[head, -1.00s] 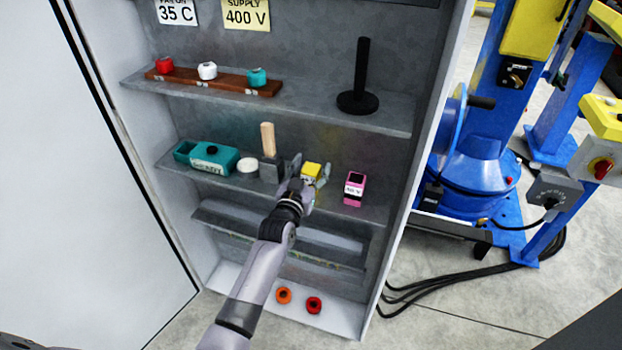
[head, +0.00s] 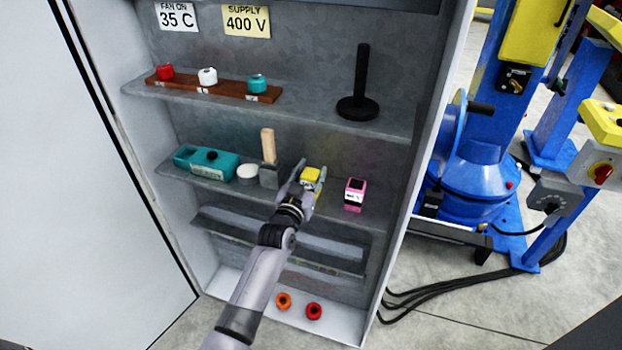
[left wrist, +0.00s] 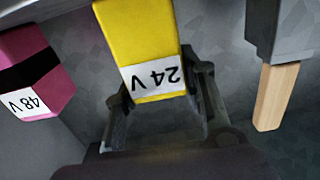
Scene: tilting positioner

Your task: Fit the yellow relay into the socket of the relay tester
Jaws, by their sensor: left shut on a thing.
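The yellow relay (head: 310,174) stands on the middle shelf of the cabinet. My left gripper (head: 309,180) is shut on it, one finger at each side. In the left wrist view the relay (left wrist: 140,40) shows a white 24 V label, upside down, between the fingers (left wrist: 160,90). A teal box (head: 213,156) with a black knob, a label and a recess at its left end sits at the left of the same shelf; it looks like the relay tester. The inside of its recess is hard to make out. My right gripper is not in view.
A pink 48 V relay (head: 355,194) stands just right of the yellow one. A wooden-handled grey block (head: 269,174) and a white round piece (head: 247,173) stand between it and the teal box. The upper shelf (head: 320,112) is close above.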

